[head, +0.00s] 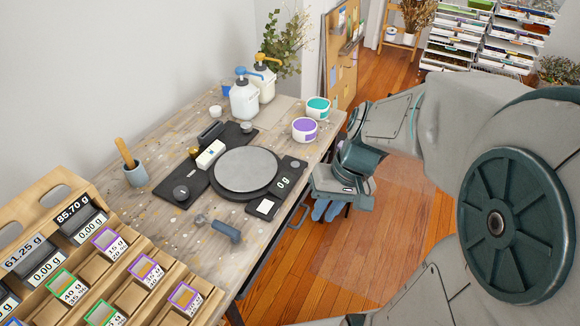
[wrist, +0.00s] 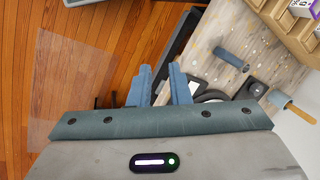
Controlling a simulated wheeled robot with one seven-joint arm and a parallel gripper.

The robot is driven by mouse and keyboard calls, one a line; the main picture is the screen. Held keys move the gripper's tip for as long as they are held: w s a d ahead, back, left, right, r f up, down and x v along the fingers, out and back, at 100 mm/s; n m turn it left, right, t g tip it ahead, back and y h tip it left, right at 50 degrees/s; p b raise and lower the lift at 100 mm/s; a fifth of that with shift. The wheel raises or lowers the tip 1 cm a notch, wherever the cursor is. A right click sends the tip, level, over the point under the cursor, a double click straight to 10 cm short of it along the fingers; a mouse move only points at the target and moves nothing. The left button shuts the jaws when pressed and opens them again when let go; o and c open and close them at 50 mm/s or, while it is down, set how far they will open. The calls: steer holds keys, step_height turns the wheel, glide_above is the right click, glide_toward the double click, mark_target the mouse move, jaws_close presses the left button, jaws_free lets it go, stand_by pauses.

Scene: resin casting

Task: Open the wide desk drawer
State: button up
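The desk (head: 165,240) has a speckled wooden top. The wide drawer's dark front (head: 262,262) shows as a narrow strip under its front edge, mostly hidden by the top. A thin dark handle-like bar (head: 299,217) stands out from that edge. The dark front also shows in the wrist view (wrist: 178,48), beside the desk top. My gripper (head: 327,210) is in front of the desk edge, over the floor, just right of the bar. Its blue fingers (wrist: 160,72) are apart with floor visible between them, and they hold nothing. Whether they touch the bar is unclear.
On the desk are a scale (head: 246,170), purple (head: 304,130) and teal (head: 317,108) tubs, pump bottles (head: 244,100), a blue-grey tool (head: 226,231) near the front edge, and a wooden rack (head: 130,265). The floor (head: 350,265) in front is clear.

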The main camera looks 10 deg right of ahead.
steer(key=w+f+m+y+b, duration=0.1)
steer(key=w+f+y+b, duration=0.35)
steer(key=f, duration=0.65)
steer(key=m+t+y+b, duration=0.55)
steer(key=t+b, duration=0.35)
steer(key=b, duration=0.3)
glide_toward(304, 216)
steer(key=shift+h, duration=0.4)
steer(key=b+x, duration=0.1)
steer(key=x, duration=0.9)
steer(key=shift+s+a+b, duration=0.15)
steer(key=shift+a+b, duration=0.1)
steer(key=shift+b, duration=0.05)
jaws_close()
